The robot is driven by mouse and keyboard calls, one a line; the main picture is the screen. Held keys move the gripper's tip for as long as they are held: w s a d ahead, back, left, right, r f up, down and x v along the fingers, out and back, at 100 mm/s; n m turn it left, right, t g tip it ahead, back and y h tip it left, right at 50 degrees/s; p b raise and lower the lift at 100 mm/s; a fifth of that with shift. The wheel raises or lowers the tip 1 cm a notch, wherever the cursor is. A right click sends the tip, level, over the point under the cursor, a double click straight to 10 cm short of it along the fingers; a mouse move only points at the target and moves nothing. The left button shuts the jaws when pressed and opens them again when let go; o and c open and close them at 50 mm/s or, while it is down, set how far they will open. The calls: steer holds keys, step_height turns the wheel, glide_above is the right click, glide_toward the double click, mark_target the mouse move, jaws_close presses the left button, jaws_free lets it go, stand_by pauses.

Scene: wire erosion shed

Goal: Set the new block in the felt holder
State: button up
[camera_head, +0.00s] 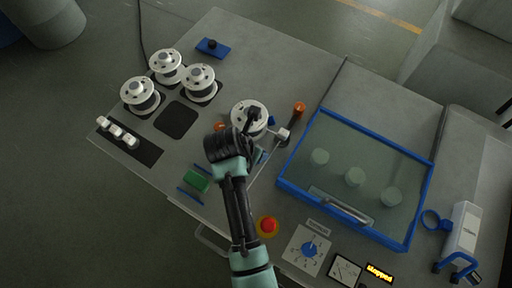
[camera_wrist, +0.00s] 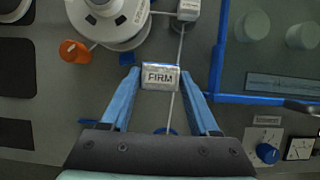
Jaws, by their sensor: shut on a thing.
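My gripper (camera_wrist: 160,73) has two blue fingers. They are shut on a small pale grey block (camera_wrist: 161,77) with the dark word FIRM on its face. A thin wire or rod runs behind this block, from a pale fixture (camera_wrist: 187,10) at the top of the wrist view. That fixture also shows in the head view (camera_head: 284,134), right of the large spool. I cannot tell for sure which part is the felt holder. In the head view my arm hides most of the gripper and the held block.
A white spool (camera_head: 247,113) stands by my arm, with an orange knob (camera_head: 299,108) to its right. A blue-framed glass cover (camera_head: 335,119) lies right. A green block (camera_head: 196,179) sits between blue rails. A red button (camera_head: 268,226) and several spools stand nearby.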

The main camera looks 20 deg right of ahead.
steer(key=shift+w+d+f, duration=0.1)
steer(key=shift+f, duration=2.25)
steer(key=shift+f, duration=0.15)
steer(key=o, duration=1.4)
steer(key=shift+c, duration=0.2)
